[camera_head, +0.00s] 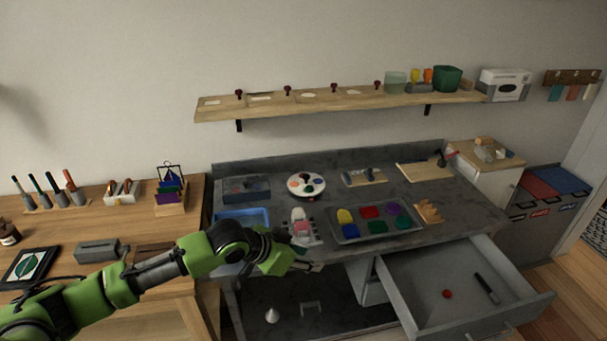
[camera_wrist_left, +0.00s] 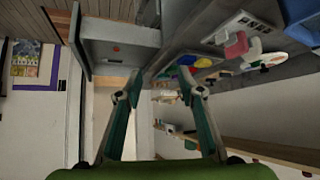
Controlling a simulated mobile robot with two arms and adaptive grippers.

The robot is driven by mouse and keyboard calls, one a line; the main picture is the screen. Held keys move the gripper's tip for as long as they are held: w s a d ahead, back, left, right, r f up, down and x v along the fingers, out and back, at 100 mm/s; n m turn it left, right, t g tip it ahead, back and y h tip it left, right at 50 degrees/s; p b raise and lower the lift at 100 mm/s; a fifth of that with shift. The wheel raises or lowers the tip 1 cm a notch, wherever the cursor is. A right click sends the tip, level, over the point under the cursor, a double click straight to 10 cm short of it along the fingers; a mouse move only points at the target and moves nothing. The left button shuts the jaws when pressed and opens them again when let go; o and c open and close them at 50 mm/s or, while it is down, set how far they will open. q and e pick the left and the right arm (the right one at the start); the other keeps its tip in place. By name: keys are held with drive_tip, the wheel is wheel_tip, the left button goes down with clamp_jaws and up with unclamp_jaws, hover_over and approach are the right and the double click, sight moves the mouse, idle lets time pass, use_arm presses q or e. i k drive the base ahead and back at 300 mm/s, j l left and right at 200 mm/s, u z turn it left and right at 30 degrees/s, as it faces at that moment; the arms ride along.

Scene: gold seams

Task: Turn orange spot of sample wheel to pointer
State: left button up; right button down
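The sample wheel (camera_head: 306,185) is a white disc with several coloured spots, lying flat near the back of the grey worktop. An orange-red spot seems to show on it, but the spots are too small to tell apart surely. I cannot make out the pointer. The wheel also seems to show at the right of the left wrist view (camera_wrist_left: 264,62). My left gripper (camera_head: 312,266) is at the worktop's front edge, well short of the wheel. In the left wrist view its two fingers (camera_wrist_left: 160,95) are spread wide with nothing between them. My right gripper is not in view.
A dark box (camera_head: 245,189) stands left of the wheel. An open drawer (camera_head: 420,305) juts out at the front right. A shelf (camera_head: 330,104) hangs above.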

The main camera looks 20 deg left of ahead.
sight(297, 184)
drive_tip(key=i+j, duration=1.2)
